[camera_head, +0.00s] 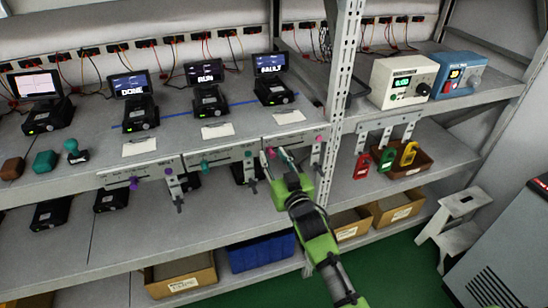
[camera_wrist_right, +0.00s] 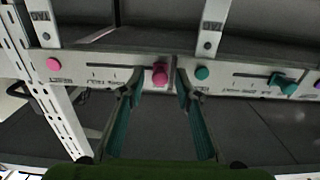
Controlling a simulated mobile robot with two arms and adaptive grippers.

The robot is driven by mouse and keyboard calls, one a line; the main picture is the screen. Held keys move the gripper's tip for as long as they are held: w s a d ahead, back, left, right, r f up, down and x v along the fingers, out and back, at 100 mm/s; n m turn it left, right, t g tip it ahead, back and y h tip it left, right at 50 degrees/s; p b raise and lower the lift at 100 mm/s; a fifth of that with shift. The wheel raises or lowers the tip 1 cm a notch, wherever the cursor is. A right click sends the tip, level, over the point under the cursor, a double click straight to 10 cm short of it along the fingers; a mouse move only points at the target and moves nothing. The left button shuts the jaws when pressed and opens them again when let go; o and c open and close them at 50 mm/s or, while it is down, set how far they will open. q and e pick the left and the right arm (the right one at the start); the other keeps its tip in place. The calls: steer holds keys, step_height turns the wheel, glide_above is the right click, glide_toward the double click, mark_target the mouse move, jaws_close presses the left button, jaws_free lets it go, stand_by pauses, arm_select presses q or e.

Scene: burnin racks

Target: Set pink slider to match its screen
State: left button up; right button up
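The pink slider knob (camera_wrist_right: 160,74) sits at one end of its slot on the label strip, at the right in the right wrist view. A pink dot (camera_wrist_right: 54,64) marks the strip's other end. In the head view the pink knob (camera_head: 270,153) is at the slot's left end and the pink dot (camera_head: 317,138) at the right. My right gripper (camera_wrist_right: 154,92) is open, its fingertips on either side of the pink knob, with no clear contact visible. The screen (camera_head: 268,63) above this strip appears to read FAULT. My left gripper is not in view.
Teal (camera_head: 204,166) and purple (camera_head: 133,183) slider knobs lie along the same shelf edge to the left. Screens reading RUN (camera_head: 205,72) and DONE (camera_head: 130,84) stand above. A rack post (camera_head: 343,70) rises right of the pink strip.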

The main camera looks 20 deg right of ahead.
jaws_close()
steer(key=d, duration=1)
steer(key=shift+w+d+p, duration=0.15)
steer(key=shift+d+p, duration=0.15)
steer(key=shift+p, duration=0.05)
steer(key=shift+d, duration=0.1)
jaws_free()
steer(key=shift+d, duration=0.2)
